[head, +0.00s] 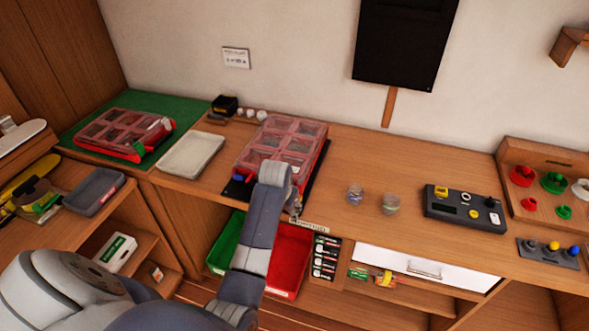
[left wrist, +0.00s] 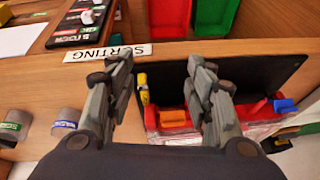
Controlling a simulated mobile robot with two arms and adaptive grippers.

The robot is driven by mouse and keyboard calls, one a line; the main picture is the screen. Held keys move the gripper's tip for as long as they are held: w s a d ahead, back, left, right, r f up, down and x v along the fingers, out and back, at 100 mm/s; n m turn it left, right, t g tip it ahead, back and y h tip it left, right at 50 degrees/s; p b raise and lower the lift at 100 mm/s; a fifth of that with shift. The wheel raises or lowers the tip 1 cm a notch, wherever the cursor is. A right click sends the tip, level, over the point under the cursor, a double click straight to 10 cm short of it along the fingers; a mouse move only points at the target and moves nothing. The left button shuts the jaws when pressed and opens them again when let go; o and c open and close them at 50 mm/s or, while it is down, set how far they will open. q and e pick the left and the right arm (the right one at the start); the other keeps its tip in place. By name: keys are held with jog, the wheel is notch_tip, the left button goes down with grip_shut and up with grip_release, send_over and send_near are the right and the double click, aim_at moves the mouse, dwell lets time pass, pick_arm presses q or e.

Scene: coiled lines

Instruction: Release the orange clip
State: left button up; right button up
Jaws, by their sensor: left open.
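A red organizer box with a clear compartment lid (head: 285,140) lies on a dark mat on the bench. The orange clip (left wrist: 173,116) shows on the box's red front edge in the left wrist view. A blue clip (left wrist: 285,105) is further right along that edge, and it also shows in the head view (head: 239,178). My left gripper (left wrist: 158,60) is open and empty. Its two fingers appear on either side of the orange clip, with no visible contact. In the head view my left arm hides the orange clip. My right gripper is not in view.
A yellow piece (left wrist: 142,84) is beside the left finger. Two small cups (head: 390,204) stand right of the box, and a white tray (head: 191,154) lies left of it. A second red box (head: 122,133) sits on a green mat. Green and red bins (head: 285,262) are below the bench edge.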

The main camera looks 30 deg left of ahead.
pick_arm(q)
notch_tip(320, 180, up, 12)
jog(key=w+a+n+p, duration=0.1)
jog(key=w+a+p, duration=0.1)
jog(key=shift+h, duration=0.4)
jog(key=p+x, duration=0.2)
jog(key=x, duration=0.6)
jog(key=shift+w+a+f, duration=0.15)
jog(key=shift+w, duration=0.15)
jog(key=shift+x, duration=0.8)
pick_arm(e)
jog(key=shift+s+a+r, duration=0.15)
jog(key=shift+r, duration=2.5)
pick_arm(q)
jog(key=shift+c, duration=0.5)
jog(key=c, duration=1)
